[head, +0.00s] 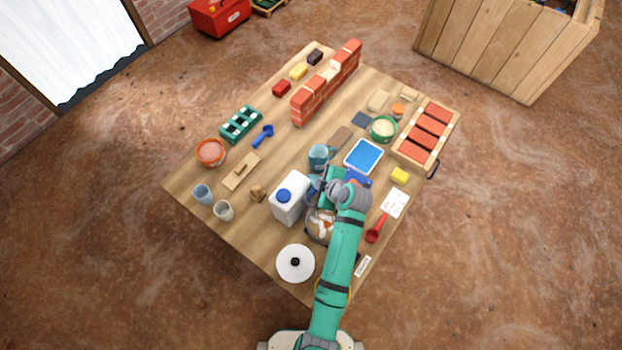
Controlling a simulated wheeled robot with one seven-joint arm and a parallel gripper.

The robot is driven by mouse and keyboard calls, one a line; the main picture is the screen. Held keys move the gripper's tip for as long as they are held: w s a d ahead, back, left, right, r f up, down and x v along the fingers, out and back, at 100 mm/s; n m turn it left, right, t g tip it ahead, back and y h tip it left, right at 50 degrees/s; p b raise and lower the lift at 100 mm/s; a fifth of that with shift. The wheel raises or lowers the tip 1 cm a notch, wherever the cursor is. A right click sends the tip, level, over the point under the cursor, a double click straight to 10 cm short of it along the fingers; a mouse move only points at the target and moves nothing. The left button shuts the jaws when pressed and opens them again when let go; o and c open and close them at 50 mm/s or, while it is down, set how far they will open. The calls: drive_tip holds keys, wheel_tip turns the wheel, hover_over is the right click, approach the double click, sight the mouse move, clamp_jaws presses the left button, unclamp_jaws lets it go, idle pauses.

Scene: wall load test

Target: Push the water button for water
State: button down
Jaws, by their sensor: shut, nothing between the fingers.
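A white jug-like container (290,203) with a round blue cap or button (284,195) on top stands near the middle of the table's front half. I cannot tell for sure whether this blue disc is the water button. My gripper (323,188) is shut and empty, just right of the white container and apart from the blue disc. My arm hides part of the table behind it. A blue item (357,179) shows partly beside my wrist; its shape is unclear. A teal mug (318,157) stands just beyond my gripper.
A pot or bowl (318,228) with pale and brown contents lies close under my arm. A white lid (295,263) is near the front edge. Two cups (203,194) stand at left. A brick wall (327,82) rises at the back. A blue tray (364,156) is right of the mug.

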drive_tip(key=shift+r, duration=1.1)
drive_tip(key=shift+r, duration=2.5)
